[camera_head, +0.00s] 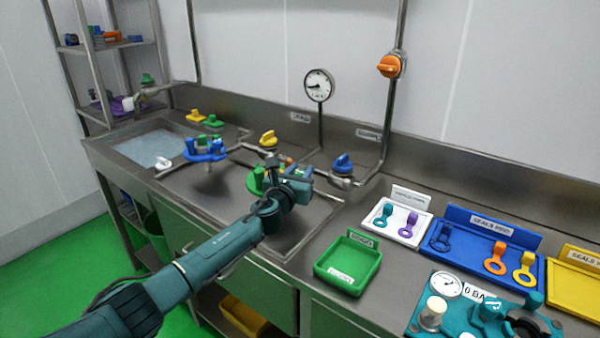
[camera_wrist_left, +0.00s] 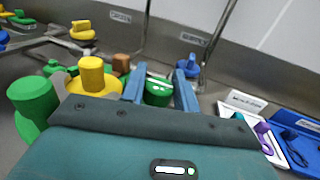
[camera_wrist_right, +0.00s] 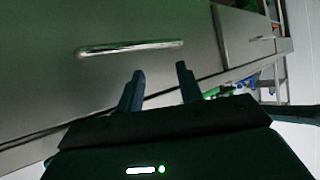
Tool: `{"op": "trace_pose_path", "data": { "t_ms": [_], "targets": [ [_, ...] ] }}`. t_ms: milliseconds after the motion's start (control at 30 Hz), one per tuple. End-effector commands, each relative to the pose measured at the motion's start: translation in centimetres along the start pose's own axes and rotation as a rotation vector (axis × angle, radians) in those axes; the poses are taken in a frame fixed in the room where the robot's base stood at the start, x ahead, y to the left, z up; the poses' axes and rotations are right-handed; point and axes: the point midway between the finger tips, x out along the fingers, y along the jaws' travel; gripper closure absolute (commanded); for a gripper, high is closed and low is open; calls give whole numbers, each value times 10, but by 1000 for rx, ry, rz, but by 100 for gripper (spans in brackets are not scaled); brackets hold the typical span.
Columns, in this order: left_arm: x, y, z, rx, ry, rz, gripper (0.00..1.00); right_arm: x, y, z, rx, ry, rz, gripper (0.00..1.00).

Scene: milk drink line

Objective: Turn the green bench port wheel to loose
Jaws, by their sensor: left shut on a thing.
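The green bench port wheel (camera_head: 256,183) is at the middle of the bench, partly hidden behind my left gripper (camera_head: 294,174). In the left wrist view a green knob (camera_wrist_left: 34,104) stands upright at the left, beside a yellow knob (camera_wrist_left: 92,74). My left gripper's two blue-grey fingers (camera_wrist_left: 159,90) are on either side of a green part (camera_wrist_left: 158,92) and shut on it; it appears to belong to the wheel. My right gripper (camera_wrist_right: 160,88) is seen only in its own wrist view, fingers apart and empty, facing a drawer front.
A blue wheel (camera_head: 205,155) is left of the green one. A yellow valve handle (camera_head: 268,139) and a blue one (camera_head: 342,163) are behind. A green tray (camera_head: 348,279) stands to the right. A drawer handle (camera_wrist_right: 130,48) is near my right gripper.

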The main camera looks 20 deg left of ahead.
Motion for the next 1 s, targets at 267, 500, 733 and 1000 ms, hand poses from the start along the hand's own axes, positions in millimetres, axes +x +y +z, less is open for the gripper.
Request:
{"op": "trace_pose_path", "data": {
  "t_ms": [267, 500, 733, 1000],
  "targets": [
    [0, -1, 0, 0, 1, 53, 93, -1, 0, -1, -1, -1, 1, 64],
    [0, -2, 0, -3, 1, 200, 93, -1, 0, -2, -3, -1, 2, 64],
    [0, -1, -1, -1, 1, 357, 93, 1, 0, 2, -1, -2, 0, 64],
    [0, 0, -1, 1, 0, 484, 93, 3, -1, 4, 11, 4, -5, 64]
  ]
}}
